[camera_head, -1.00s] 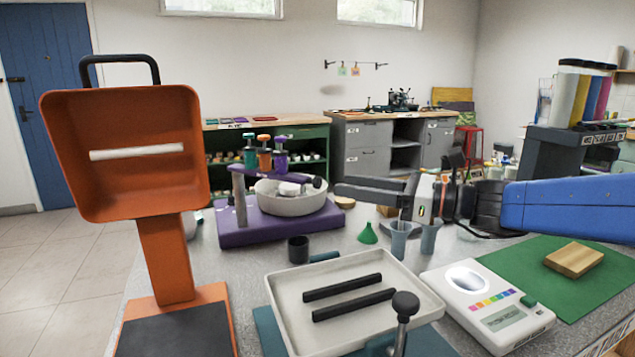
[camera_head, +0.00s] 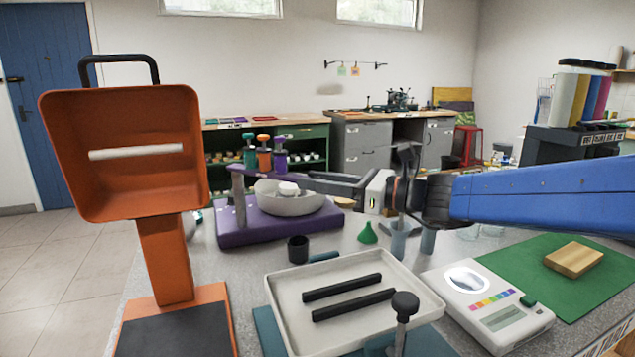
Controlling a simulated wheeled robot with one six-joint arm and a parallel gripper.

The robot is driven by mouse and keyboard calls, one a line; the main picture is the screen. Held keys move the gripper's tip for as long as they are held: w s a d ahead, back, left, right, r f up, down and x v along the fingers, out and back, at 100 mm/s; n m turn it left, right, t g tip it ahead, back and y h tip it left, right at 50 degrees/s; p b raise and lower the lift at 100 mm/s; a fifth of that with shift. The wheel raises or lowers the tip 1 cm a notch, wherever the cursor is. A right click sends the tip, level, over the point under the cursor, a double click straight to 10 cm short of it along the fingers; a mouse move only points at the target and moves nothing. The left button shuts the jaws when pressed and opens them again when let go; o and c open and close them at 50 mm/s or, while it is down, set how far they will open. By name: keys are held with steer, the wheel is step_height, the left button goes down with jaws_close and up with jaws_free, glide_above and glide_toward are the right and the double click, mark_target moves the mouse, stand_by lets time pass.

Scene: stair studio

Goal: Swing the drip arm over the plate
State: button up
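The dropper stand has a purple base (camera_head: 240,235) and an upright with an arm at its left. Teal (camera_head: 249,156), orange (camera_head: 264,156) and purple (camera_head: 280,157) droppers stand in a row at the top of the arm. A pale round dish (camera_head: 270,205), likely the plate, sits on the base below the droppers, with a small white piece (camera_head: 288,188) in it. My gripper (camera_head: 302,180) reaches in from the right, its dark fingers at the dish's right rim. The knob at the arm's right end is hidden. I cannot tell whether the fingers touch anything.
A shallow tray (camera_head: 430,302) with two black bars lies in front. An orange stand (camera_head: 165,260) is at left. A dark cup (camera_head: 298,249), green funnel (camera_head: 367,232), white scale (camera_head: 485,300) and wooden block (camera_head: 573,259) stand on the bench. Grey beakers (camera_head: 398,240) are just below my arm.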

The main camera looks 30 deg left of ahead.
jaws_close()
steer(key=w, duration=0.5)
steer(key=shift+w+a, duration=0.25)
steer(key=shift+a, duration=0.1)
steer(key=o, duration=0.5)
jaws_free()
step_height(320, 180, up, 10)
